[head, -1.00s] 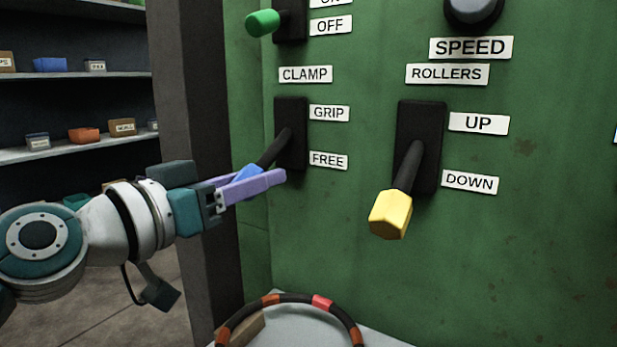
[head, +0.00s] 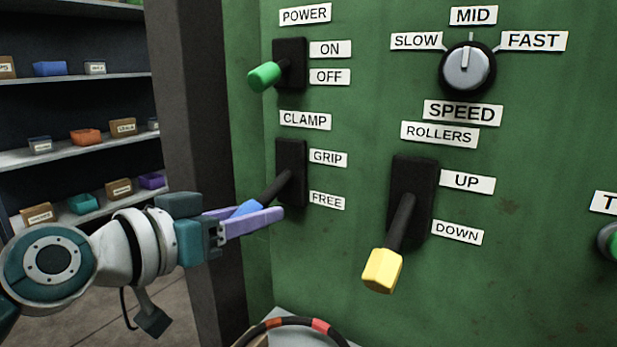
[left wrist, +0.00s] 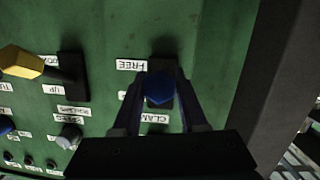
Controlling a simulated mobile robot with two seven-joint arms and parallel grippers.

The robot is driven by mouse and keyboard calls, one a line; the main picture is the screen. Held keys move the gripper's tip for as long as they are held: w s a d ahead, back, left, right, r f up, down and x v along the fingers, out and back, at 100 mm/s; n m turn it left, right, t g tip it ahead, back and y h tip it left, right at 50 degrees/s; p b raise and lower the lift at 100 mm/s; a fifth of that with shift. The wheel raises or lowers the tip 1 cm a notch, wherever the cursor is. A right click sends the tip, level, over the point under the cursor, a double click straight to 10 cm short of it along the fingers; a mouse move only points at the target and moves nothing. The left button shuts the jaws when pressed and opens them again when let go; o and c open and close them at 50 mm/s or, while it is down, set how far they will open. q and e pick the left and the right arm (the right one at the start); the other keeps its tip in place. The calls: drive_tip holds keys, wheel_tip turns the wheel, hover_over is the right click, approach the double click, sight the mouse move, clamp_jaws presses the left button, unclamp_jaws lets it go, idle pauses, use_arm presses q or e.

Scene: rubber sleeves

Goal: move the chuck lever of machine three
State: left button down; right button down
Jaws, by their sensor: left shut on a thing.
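A lever with a dark shaft (head: 275,188) and a blue knob (head: 246,208) stands out from a black slot plate (head: 291,158) on the green machine. The label above reads CLAMP; GRIP is beside its upper part, FREE beside its lower part. No chuck label or machine number shows. The shaft slopes down and out to the left. My left gripper (head: 258,215) is shut on the blue knob, its purple fingers covering part of it. In the left wrist view, the blue knob (left wrist: 159,89) sits between the fingers. My right gripper is out of view.
A yellow-knobbed ROLLERS lever (head: 382,270) stands to the right, and a green POWER switch (head: 264,76) above. A SPEED dial (head: 467,69) is at upper right. A dark post (head: 201,140) stands close behind my left wrist. Shelves with bins (head: 85,137) are at left.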

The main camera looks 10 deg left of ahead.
sight(270, 191)
use_arm(q)
wheel_tip(270, 191, up, 6)
drive_tip(key=g+y+p, duration=0.1)
drive_tip(key=g+p, duration=0.2)
drive_tip(key=p, duration=0.5)
drive_tip(key=g+y+p, duration=0.1)
drive_tip(key=g+p, duration=0.1)
drive_tip(key=p, duration=0.6)
drive_tip(key=shift+s+g+y+p, duration=0.1)
drive_tip(key=shift+g+y+p, duration=0.2)
drive_tip(key=shift+g, duration=0.1)
drive_tip(key=shift+r+g+y+p, duration=0.2)
drive_tip(key=shift+g+y+p, duration=0.1)
drive_tip(key=shift+g+p, duration=0.4)
drive_tip(key=shift+w+r+n+g+y, duration=0.3)
drive_tip(key=shift+w+r+g, duration=0.1)
drive_tip(key=shift+g, duration=0.6)
drive_tip(key=shift+c, duration=2.2)
unclamp_jaws()
drive_tip(key=shift+d, duration=0.1)
